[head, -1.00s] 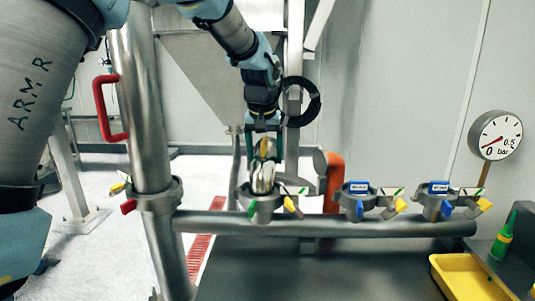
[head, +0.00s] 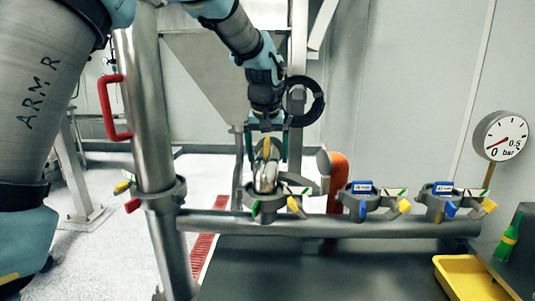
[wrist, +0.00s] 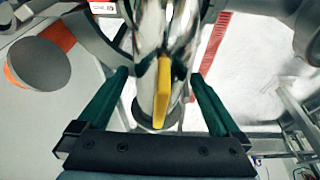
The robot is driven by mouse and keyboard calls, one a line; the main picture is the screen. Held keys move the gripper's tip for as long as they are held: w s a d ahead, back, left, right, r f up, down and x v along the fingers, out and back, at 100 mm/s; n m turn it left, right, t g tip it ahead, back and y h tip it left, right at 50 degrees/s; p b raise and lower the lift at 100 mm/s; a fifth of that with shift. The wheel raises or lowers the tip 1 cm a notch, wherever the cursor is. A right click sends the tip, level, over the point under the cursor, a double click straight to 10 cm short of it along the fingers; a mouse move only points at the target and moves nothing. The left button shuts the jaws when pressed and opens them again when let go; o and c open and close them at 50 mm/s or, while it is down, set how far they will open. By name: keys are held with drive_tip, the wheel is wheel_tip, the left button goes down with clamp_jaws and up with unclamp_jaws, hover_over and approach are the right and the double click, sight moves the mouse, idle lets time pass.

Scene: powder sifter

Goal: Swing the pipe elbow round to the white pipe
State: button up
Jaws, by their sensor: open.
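The pipe elbow (head: 265,178) is a shiny metal bend with a yellow tab on it. It stands on the left port (head: 268,203) of the horizontal pipe. My gripper (head: 268,155) is above it, pointing down, with its green fingers apart on either side of the elbow's top. In the wrist view the elbow (wrist: 150,40) runs between the open fingers (wrist: 155,100), and its yellow tab (wrist: 163,92) shows between them. A gap shows on both sides. I cannot clearly pick out a white pipe.
Two blue-labelled ports (head: 360,197) (head: 437,198) stand to the right on the horizontal pipe (head: 330,228). An orange pipe (head: 338,180) rises just right of the elbow. A vertical pipe (head: 152,110) with a red handle (head: 107,108) stands left. A yellow tray (head: 468,280) lies at lower right.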

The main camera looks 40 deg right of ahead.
drive_tip(key=b+v, duration=0.2)
drive_tip(key=v, duration=0.8)
drive_tip(key=shift+s+a+r+b, duration=0.1)
drive_tip(key=shift+r+b, duration=0.25)
